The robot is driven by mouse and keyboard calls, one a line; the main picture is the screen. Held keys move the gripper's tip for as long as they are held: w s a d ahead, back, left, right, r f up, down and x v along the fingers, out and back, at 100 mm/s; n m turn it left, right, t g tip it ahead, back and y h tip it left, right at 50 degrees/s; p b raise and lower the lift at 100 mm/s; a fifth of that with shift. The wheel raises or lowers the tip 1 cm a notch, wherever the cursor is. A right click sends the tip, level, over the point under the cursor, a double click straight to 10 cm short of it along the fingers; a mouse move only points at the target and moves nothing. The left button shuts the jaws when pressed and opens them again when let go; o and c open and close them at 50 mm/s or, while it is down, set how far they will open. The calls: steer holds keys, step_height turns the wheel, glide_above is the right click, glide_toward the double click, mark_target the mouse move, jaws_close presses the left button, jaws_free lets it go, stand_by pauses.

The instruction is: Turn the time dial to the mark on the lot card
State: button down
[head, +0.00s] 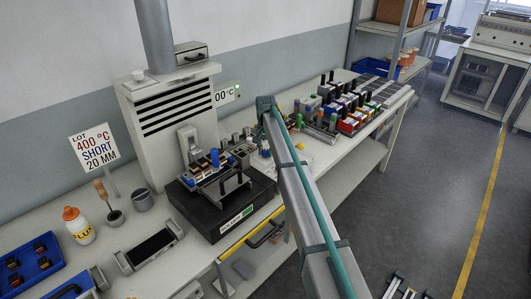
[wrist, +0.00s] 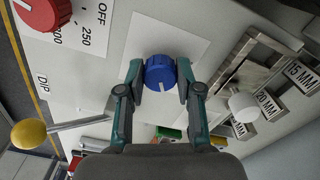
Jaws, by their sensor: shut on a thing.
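The lot card (head: 96,150) stands on a post at the left of the bench in the head view and reads 400 °C, SHORT, 20 MM. In the wrist view, a blue round dial (wrist: 160,72) sits on a pale square plate. My gripper (wrist: 161,82) has one finger on each side of the dial and is shut on it. In the head view my arm hides the gripper and the dial.
In the wrist view, a red dial (wrist: 42,12) with a white pointer is at upper left beside OFF, 250 and 300. A yellow ball lever (wrist: 28,133) is at lower left near DIP. A white knob (wrist: 243,107) stands near the 15 MM and 20 MM labels at right.

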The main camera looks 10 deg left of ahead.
mark_target(266, 151)
steer(key=n+b, duration=0.1)
steer(key=n, duration=0.4)
steer(key=shift+n, duration=0.3)
steer(key=n, duration=0.5)
steer(key=shift+n+b, duration=0.3)
steer(key=shift+n, duration=0.1)
steer(key=c, duration=0.8)
jaws_free()
steer(key=shift+o, duration=0.2)
steer(key=shift+r, duration=0.1)
step_height(266, 151, up, 12)
